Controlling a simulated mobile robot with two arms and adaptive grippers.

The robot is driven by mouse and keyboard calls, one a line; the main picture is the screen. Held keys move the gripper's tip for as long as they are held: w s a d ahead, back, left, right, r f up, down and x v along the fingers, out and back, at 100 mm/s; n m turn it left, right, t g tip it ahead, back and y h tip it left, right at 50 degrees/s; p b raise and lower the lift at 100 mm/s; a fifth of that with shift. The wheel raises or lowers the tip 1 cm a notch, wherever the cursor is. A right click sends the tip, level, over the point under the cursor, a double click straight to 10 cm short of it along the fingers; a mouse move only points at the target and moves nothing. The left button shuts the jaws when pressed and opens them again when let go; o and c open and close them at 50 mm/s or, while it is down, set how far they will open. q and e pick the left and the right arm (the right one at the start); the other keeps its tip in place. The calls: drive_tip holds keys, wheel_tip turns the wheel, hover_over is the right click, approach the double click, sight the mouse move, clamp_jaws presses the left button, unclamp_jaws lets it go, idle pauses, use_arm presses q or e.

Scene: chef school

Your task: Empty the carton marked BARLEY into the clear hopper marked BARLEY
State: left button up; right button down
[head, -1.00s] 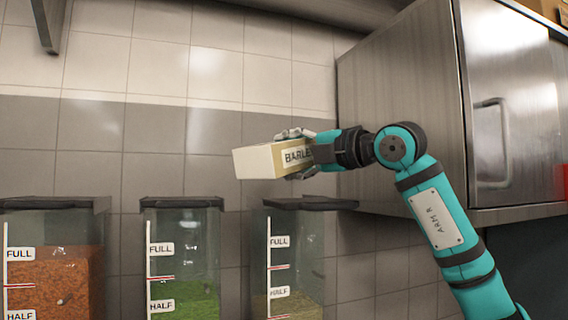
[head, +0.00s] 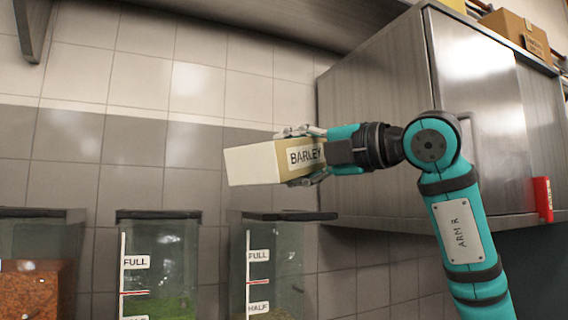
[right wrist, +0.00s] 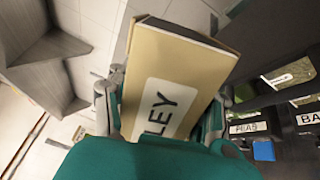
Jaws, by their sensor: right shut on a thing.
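My right gripper (head: 292,157) is shut on the carton marked BARLEY (head: 250,164), its fingers above and below it. The carton lies nearly level on its side, its pale end pointing left. In the right wrist view the carton (right wrist: 172,70) shows part of its label, "LEY", between the fingers (right wrist: 160,112). The carton is above the rightmost clear hopper (head: 283,262), which has FULL and HALF marks and a dark top. No name shows on that hopper in the head view. In the right wrist view a partly cut label "BA" (right wrist: 313,120) shows. Nothing is seen pouring. My left gripper is not in view.
A clear hopper with green contents (head: 165,265) and one with orange contents (head: 35,290) stand to the left. A steel cabinet (head: 378,110) is close behind my right arm. A PEAS label (right wrist: 248,127) shows in the right wrist view.

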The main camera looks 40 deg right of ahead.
sight(309, 152)
drive_tip(key=s, duration=0.3)
drive_tip(key=shift+s+a, duration=0.25)
drive_tip(key=shift+a, duration=0.15)
drive_tip(key=s, duration=0.2)
drive_tip(key=s+a, duration=0.1)
drive_tip(key=s, duration=0.1)
drive_tip(key=shift+s+a+r, duration=0.1)
drive_tip(key=shift+s+r, duration=0.1)
drive_tip(key=shift+s, duration=0.2)
drive_tip(key=shift+s+f+n, duration=0.55)
drive_tip(key=shift+s+n, duration=0.1)
drive_tip(key=shift+n, duration=0.55)
drive_tip(key=s+n, duration=0.1)
drive_tip(key=n, duration=0.1)
drive_tip(key=f+n, duration=0.1)
drive_tip(key=n, duration=0.1)
drive_tip(key=s+f+n, duration=0.1)
drive_tip(key=n, duration=0.1)
drive_tip(key=shift+s+a+f, duration=0.15)
drive_tip(key=shift+s+f, duration=0.05)
drive_tip(key=shift+s, duration=0.1)
